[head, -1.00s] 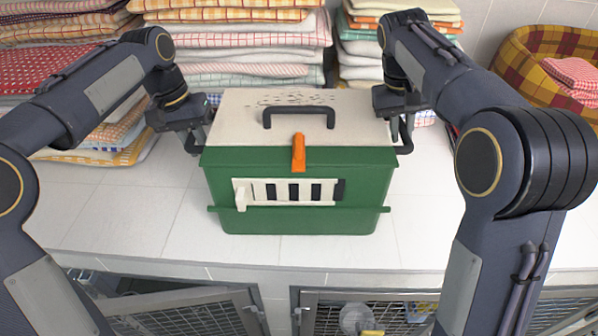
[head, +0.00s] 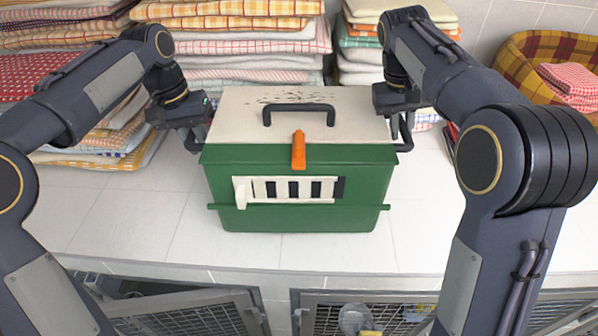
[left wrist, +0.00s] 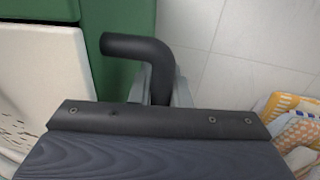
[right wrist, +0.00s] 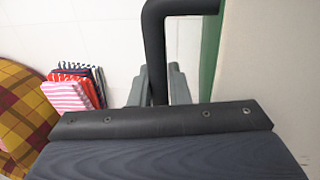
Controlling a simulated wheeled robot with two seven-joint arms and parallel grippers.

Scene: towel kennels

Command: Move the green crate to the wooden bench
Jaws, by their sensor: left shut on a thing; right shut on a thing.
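The green crate (head: 300,219) has a cream lid, a dark top handle, an orange latch and a white barred front window. It is upright at or just above the white tiled counter (head: 130,215); I cannot tell if it touches. My left gripper (head: 192,142) is shut on the dark side handle (left wrist: 150,55) at the crate's left. My right gripper (head: 405,135) is shut on the dark side handle (right wrist: 155,45) at its right. The fingertips are partly hidden in the head view. No wooden bench shows in any view.
Stacks of folded towels (head: 240,45) stand behind the crate. A plaid pet bed (head: 520,50) with folded cloths is at the back right. Metal mesh kennel doors (head: 190,318) are below the counter's front edge. Bare counter lies on both sides of the crate.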

